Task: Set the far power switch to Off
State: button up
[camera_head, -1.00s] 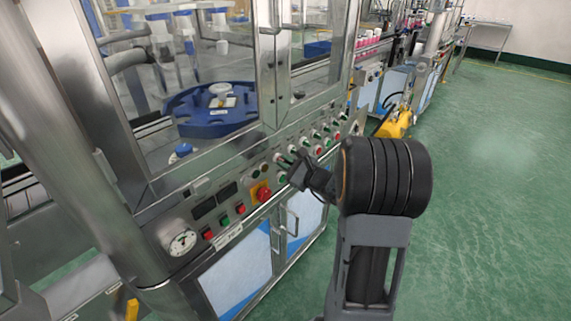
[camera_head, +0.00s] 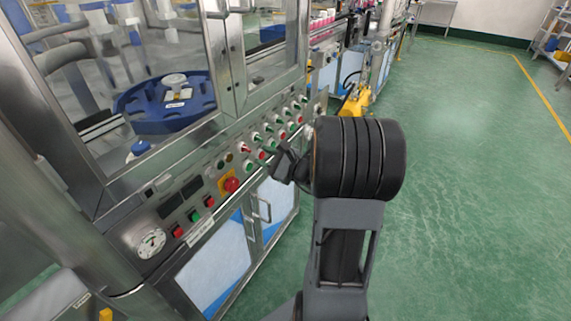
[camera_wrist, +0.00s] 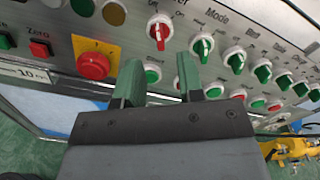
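A red rotary switch (camera_wrist: 159,30) on a white round base sits on the steel panel at the top of the wrist view. The label above it is cut off, ending in "er", so I cannot confirm it is the far power switch. Its handle stands roughly upright. It also shows in the head view (camera_head: 244,148). My gripper (camera_wrist: 161,64) is open and empty, its two green-grey fingers pointing at the panel just below the red switch. In the head view my gripper (camera_head: 279,163) is beside the panel; its fingertips are hard to make out.
Several green rotary switches run right of it, the nearest (camera_wrist: 202,46) under "Mode". A green button (camera_wrist: 152,72) shows between my fingers. A red emergency-stop button (camera_wrist: 93,65) is on the left. A yellow object (camera_head: 355,104) stands farther along; green floor (camera_head: 470,180) is clear on the right.

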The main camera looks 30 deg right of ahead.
jog(key=v, duration=0.8)
dwell(0.4)
jog(key=s+a+f+n+g+h+p, duration=0.1)
jog(key=s+a+f+n+g+p, duration=0.1)
jog(key=s+a+n+g+p, duration=0.85)
jog(key=a+r+n+g+h+p, duration=0.1)
jog(key=a+r+n+h+p, duration=0.2)
jog(key=r+n, duration=0.4)
jog(key=a+r+n+g+h+p, duration=0.1)
jog(key=a+r+n+h+p, duration=0.1)
jog(key=r+n, duration=0.5)
notch_tip(320, 180, up, 4)
jog(key=shift+w+a+f+h+p, duration=0.2)
jog(key=shift+w+a+h+p, duration=0.3)
jog(key=shift+h, duration=0.3)
